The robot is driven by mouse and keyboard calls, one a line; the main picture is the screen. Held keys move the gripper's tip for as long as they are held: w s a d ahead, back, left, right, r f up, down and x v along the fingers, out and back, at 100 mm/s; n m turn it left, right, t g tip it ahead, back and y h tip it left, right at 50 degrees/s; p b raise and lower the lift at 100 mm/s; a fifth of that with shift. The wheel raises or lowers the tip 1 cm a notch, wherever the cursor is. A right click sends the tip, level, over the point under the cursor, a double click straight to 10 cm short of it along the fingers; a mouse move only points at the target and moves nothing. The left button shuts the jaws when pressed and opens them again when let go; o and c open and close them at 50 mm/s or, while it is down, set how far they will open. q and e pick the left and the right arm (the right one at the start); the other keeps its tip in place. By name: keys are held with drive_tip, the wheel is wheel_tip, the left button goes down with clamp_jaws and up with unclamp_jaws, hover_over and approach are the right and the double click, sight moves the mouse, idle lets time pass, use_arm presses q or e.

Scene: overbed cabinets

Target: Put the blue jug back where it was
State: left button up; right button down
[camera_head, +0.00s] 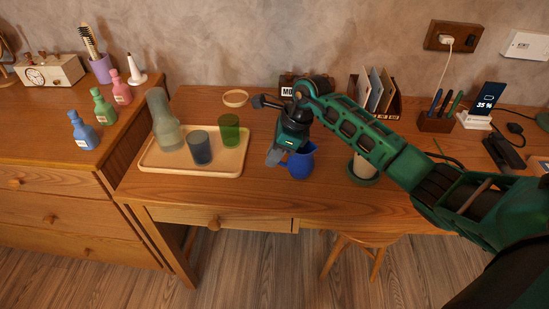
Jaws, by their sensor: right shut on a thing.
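The blue jug (301,163) is upright at the middle of the wooden desk, just right of the tray. My right gripper (279,152) comes in from the right and is shut on the jug at its left side. The gripper and wrist hide part of the jug. I cannot tell whether the jug's base touches the desk. My left gripper is not in view.
A wooden tray (190,170) holds a clear carafe (165,125), a blue-grey glass (201,148) and a green glass (229,130). A small bowl (235,98) stands behind. A candle in a green dish (362,170) stands right of the jug, under my arm.

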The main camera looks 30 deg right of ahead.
drive_tip(key=shift+f, duration=0.75)
drive_tip(key=shift+f, duration=0.15)
drive_tip(key=c, duration=1.1)
unclamp_jaws()
